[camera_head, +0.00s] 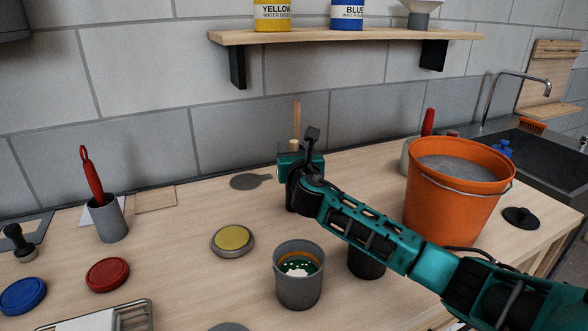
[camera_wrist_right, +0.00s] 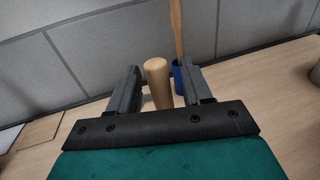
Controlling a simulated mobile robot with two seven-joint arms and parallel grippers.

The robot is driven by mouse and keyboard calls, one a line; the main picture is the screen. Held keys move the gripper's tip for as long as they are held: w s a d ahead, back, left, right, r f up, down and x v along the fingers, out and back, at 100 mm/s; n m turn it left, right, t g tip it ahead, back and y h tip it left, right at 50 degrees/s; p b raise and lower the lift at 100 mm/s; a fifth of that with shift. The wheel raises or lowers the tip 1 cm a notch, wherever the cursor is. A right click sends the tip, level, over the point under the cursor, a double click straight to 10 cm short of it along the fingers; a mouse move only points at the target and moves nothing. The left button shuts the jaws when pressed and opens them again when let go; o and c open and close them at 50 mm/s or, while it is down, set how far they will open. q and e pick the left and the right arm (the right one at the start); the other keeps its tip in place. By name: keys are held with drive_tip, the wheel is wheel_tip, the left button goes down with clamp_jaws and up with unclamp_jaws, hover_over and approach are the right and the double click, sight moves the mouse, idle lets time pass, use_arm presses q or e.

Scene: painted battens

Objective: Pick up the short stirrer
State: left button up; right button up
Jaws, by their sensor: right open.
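A short, thick wooden stick (camera_wrist_right: 158,80), which looks like the short stirrer, stands upright between the two open fingers of my right gripper (camera_wrist_right: 161,72) in the right wrist view. A gap shows on each side of it, and its lower end is hidden by the gripper body. Its top also shows just above my right gripper (camera_head: 297,161) in the head view (camera_head: 294,145). A longer, thinner wooden stick (camera_wrist_right: 176,28) stands behind it in a blue holder (camera_wrist_right: 180,78). My left gripper is not in view.
A grey cup (camera_head: 300,291) with green and white contents stands in front of my right arm. An orange bucket (camera_head: 446,213) stands to the right. A yellow-topped tin (camera_head: 232,238) and a grey cup (camera_head: 107,221) with a red-handled tool are left. A shelf (camera_head: 340,37) hangs above.

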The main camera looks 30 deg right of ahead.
drive_tip(key=shift+c, duration=0.2)
clamp_jaws()
drive_tip(key=shift+r, duration=0.15)
